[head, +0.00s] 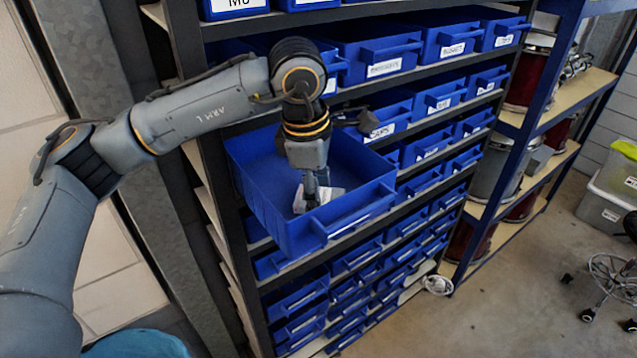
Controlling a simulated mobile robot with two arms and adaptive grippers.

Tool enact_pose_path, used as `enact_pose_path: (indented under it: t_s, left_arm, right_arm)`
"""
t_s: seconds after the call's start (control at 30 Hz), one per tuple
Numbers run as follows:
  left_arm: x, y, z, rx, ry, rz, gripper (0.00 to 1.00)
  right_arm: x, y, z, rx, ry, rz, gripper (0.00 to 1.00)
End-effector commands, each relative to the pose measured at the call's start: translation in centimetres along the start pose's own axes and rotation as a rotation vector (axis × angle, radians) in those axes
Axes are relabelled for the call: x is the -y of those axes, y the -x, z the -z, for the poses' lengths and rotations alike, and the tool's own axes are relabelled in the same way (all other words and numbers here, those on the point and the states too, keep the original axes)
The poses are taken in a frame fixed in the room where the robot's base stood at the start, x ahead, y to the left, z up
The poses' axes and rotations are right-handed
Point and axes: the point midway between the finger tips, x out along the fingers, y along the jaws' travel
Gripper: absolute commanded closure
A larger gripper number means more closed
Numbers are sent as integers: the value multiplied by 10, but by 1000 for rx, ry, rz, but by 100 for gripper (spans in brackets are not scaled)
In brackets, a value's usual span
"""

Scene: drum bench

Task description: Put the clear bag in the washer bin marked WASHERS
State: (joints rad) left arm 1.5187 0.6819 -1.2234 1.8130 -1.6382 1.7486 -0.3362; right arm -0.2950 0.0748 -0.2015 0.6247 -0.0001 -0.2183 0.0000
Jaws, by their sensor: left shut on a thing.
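My left gripper (312,196) points down into a large blue bin (353,213) that is pulled out of the rack. It is shut on the clear bag (301,201), a small whitish, see-through thing low inside the bin. The gripper hides part of the bag. I cannot tell whether the bag touches the bin floor. The pulled-out bin has a pale label strip on its front, seen too steeply to read, so I cannot confirm the WASHERS mark.
The rack holds many closed blue bins, such as one marked CAPS (381,132). A small dark thing (364,119) sits near that bin. A dark upright (218,190) stands left of the open bin. Shelves with drums (493,160) stand at right. The floor (530,270) has free room.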

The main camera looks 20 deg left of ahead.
Motion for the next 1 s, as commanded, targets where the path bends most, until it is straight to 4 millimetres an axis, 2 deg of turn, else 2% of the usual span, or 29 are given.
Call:
enact_pose_path:
  t_s: [0.3, 0.33, 0.4, 0.43, 0.87, 1.0]
  left_arm:
    - [0, -4, 0, 1, 0, -2, 74]
    - [0, -2, 0, 1, 0, -2, 36]
    - [0, -2, 0, 1, 0, -1, 21]
    - [0, -2, 0, 1, 0, -1, 19]
    - [-1, 4, 0, 1, 1, -3, 19]
    - [-1, 25, 0, 2, 1, -6, 19]
  right_arm:
    - [-1, -5, -4, 6, 0, -1, 67]
    - [-1, -4, -5, 7, 0, -1, 67]
    - [-2, -3, -7, 11, 1, -2, 67]
    - [-2, -3, -8, 12, 1, -3, 67]
    - [-6, -2, -9, 15, 1, -7, 67]
    - [-5, -12, -10, 15, 1, -7, 67]
